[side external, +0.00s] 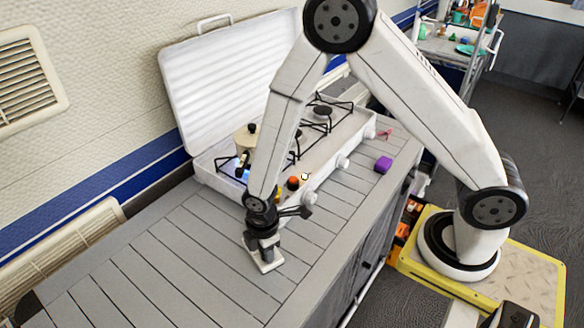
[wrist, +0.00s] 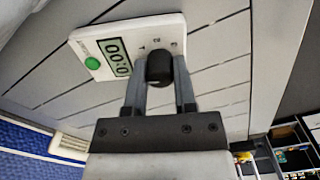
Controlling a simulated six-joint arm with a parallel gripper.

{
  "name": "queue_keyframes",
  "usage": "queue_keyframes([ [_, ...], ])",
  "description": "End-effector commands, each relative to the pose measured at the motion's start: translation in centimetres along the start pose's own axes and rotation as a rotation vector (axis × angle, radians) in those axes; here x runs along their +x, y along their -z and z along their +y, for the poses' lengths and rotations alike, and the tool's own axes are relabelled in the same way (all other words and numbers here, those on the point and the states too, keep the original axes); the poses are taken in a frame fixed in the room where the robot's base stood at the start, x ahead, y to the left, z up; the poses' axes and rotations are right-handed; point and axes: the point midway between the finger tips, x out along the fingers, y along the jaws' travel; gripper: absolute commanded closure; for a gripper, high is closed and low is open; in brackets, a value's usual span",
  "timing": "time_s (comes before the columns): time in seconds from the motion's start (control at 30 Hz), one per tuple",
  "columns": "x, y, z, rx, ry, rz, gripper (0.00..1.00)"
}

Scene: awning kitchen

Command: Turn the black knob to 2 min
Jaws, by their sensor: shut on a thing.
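A white timer (wrist: 98,64) lies on the grey slatted counter; in the side external view its white edge (side external: 266,266) shows under my gripper (side external: 263,243). In the wrist view it has a green button (wrist: 92,63), a display (wrist: 115,58) that shows zeros, and several small dial marks past the knob, of which 2 and 3 are readable. The black knob (wrist: 159,69) sits between the two fingertips of my gripper (wrist: 160,80), which is shut on it. No pointer on the knob can be made out.
A white camp stove (side external: 330,150) with its lid up stands behind the gripper, with a cream pot (side external: 243,138) on it. The counter's left part (side external: 150,255) is clear.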

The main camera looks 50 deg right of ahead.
Motion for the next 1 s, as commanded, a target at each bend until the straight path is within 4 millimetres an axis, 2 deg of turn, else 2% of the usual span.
queue_keyframes([
  [0.47, -0.03, -0.01, 0.03, 0.092, -0.001, -0.001, 1.00],
  [1.0, -0.02, -0.03, 0.01, 0.526, 0.000, -0.002, 1.00],
])
